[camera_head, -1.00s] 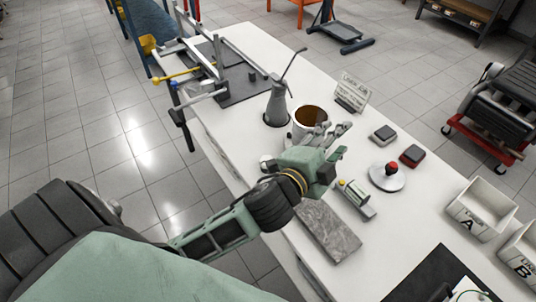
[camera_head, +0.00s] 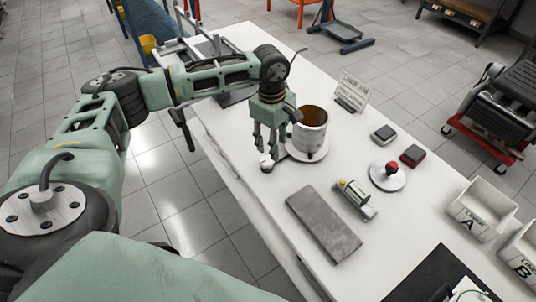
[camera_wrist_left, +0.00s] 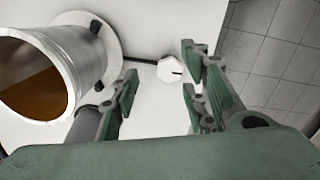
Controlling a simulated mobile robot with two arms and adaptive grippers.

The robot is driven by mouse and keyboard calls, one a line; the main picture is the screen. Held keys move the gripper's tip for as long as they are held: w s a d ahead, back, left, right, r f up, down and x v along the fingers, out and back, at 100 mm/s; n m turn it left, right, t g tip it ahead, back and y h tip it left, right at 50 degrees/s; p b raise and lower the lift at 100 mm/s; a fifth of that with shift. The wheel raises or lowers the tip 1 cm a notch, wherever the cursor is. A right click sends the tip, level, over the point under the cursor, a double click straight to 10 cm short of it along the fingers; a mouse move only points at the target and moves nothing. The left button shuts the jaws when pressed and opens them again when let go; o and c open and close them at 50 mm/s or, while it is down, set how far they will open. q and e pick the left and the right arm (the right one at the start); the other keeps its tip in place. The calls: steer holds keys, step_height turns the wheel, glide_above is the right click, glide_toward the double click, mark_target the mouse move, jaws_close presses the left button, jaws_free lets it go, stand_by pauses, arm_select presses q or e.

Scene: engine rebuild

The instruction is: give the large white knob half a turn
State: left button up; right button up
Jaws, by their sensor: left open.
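The large white knob (camera_head: 266,164) sits near the left edge of the white table, below the left gripper's fingertips. In the left wrist view the white knob (camera_wrist_left: 171,70) is many-sided with a dark mark on its face, and it lies between and beyond the fingers. My left gripper (camera_head: 267,150) points down, open and empty, just above the knob. In the left wrist view its fingers (camera_wrist_left: 158,88) stand apart to either side of the knob; I cannot tell that they touch it. The right gripper is not in view.
A metal pot (camera_head: 311,138) with brown contents stands on a white round base close beside my left gripper. A grey slab (camera_head: 323,224), a small device with a yellow cap (camera_head: 353,193) and a red-knobbed disc (camera_head: 388,178) lie further right. White bins (camera_head: 480,210) stand at the right.

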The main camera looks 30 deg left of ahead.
mark_target(269, 158)
arm_select(q)
steer(key=shift+a+r+y, duration=0.15)
steer(key=shift+a+y, duration=0.15)
steer(key=shift+a, duration=0.7)
steer(key=shift+s+a+f, duration=0.1)
steer(key=shift+a+f, duration=0.1)
step_height(269, 158, down, 6)
steer(key=shift+d+f+p, duration=0.1)
steer(key=shift+p, duration=0.8)
steer(key=shift+f, duration=0.5)
steer(key=shift+c, duration=0.2)
steer(key=shift+c, duration=0.9)
steer(key=shift+r, duration=0.15)
steer(key=c, duration=0.8)
